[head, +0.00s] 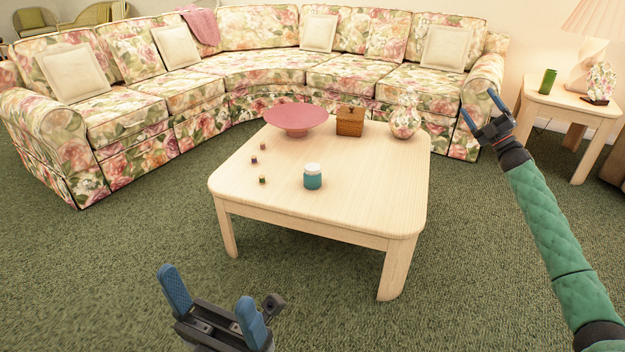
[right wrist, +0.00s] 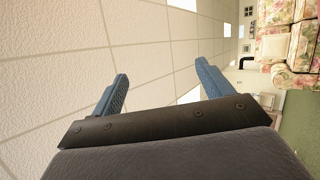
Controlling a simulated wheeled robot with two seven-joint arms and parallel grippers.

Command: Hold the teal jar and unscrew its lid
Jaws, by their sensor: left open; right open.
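The teal jar (head: 312,180) stands upright on the light wooden coffee table (head: 355,208), near its front middle. Its white lid (head: 313,168) sits on top of it. My left gripper (head: 212,292) is open and empty, low in front of the table and apart from the jar. My right gripper (head: 482,108) is open and empty, raised to the right of the table. In the right wrist view my right gripper (right wrist: 160,85) has its two blue fingers spread, with ceiling panels behind and nothing between them.
On the table are a pink bowl (head: 296,118), a wicker box (head: 350,121), a floral round vase (head: 405,122) and three small blocks (head: 262,179). A floral sofa (head: 350,72) curves behind. A side table (head: 566,100) at right holds a green can (head: 548,82) and a lamp.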

